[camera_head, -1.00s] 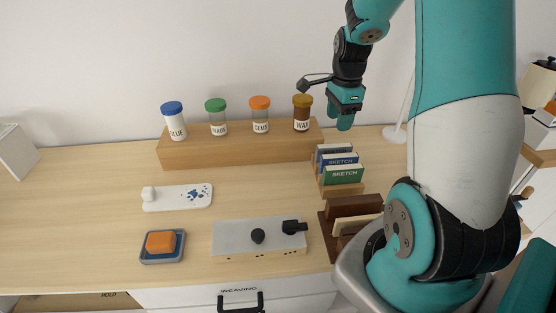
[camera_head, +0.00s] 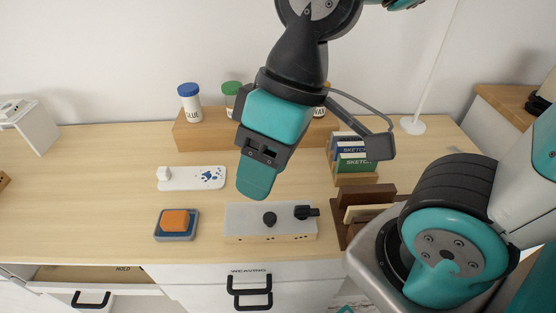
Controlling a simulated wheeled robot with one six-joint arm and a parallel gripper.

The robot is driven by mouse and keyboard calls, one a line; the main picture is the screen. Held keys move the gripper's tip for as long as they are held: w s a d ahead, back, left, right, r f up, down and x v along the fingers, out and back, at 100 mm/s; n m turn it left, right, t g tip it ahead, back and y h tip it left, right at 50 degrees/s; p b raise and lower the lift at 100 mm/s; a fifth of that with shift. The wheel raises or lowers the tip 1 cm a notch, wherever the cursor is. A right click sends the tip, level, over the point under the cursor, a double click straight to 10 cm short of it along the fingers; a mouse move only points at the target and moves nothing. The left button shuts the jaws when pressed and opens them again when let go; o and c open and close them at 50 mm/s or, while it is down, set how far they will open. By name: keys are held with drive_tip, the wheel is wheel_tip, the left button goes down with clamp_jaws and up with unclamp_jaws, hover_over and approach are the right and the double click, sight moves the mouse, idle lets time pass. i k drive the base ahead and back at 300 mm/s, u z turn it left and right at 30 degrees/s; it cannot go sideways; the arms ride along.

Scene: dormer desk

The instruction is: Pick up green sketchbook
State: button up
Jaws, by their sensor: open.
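The green sketchbook (camera_head: 357,164) stands upright at the front of a small wooden holder (camera_head: 356,180) on the right of the desk. The blue sketchbook (camera_head: 350,148) and another book stand behind it. My gripper (camera_head: 256,182) hangs in the air over the middle of the desk, to the left of the green sketchbook and apart from it. It is open and holds nothing that I can see; its near finger hides the other. Part of my arm's end covers the upper edges of the books.
A grey box with black knobs (camera_head: 243,222) and a dark brown rack (camera_head: 388,198) stand in front of the holder. Behind are jars on a wooden riser (camera_head: 190,133). An orange block (camera_head: 175,220) sits in a blue tray. The desk's left side is mostly clear.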

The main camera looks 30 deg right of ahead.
sight(354, 162)
drive_tip(key=k, duration=1)
drive_tip(key=z, duration=1.4)
drive_tip(key=i, duration=0.8)
drive_tip(key=u, duration=1.5)
